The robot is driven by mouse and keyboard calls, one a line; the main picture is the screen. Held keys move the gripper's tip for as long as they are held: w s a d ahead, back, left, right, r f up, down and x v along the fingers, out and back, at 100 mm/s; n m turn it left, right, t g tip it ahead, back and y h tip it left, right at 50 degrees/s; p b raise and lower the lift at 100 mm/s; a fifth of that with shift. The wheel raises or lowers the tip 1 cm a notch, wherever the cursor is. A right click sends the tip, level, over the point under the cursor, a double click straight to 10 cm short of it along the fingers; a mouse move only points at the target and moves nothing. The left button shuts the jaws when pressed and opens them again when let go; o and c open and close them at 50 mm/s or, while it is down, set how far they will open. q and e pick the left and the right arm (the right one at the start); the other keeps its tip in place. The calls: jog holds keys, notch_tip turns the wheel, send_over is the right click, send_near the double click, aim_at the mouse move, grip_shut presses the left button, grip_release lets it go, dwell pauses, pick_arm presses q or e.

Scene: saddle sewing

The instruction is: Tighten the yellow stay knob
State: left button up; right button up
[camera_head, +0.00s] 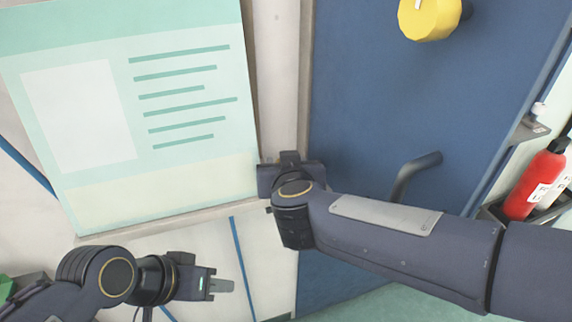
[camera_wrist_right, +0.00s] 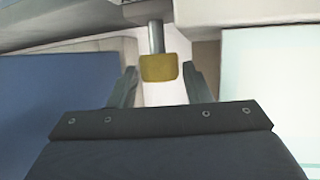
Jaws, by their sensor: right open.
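A small yellow knob (camera_wrist_right: 159,68) on a grey stem (camera_wrist_right: 156,37) shows in the right wrist view. It lies between the two fingers of my open right gripper (camera_wrist_right: 158,75), with a visible gap on each side. In the head view my right gripper (camera_head: 290,170) is in front of the pale post beside the blue door; its fingers and this small knob are hidden there. A larger round yellow knob (camera_head: 428,20) with a white mark is on the blue door at the top. My left gripper (camera_head: 220,286) is low at left, away from both; its finger gap is not clear.
The blue door (camera_head: 370,100) has a dark bent handle (camera_head: 415,172) close above my right forearm. A pale green board (camera_head: 190,185) covers the left wall. A red fire extinguisher (camera_head: 535,180) stands in a holder at the right edge.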

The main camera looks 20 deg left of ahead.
jog(key=c, duration=0.7)
jog(key=m+h+p, duration=0.1)
jog(key=p, duration=0.1)
jog(key=m+h+p, duration=0.1)
jog(key=p, duration=0.2)
jog(key=shift+a+r+t, duration=0.2)
jog(key=shift+r+t, duration=0.1)
jog(key=shift+f+m+h+p, duration=0.2)
jog(key=shift+m+h+p, duration=0.3)
jog(key=shift+h+p, duration=0.2)
jog(key=shift+f, duration=0.1)
jog(key=o, duration=0.7)
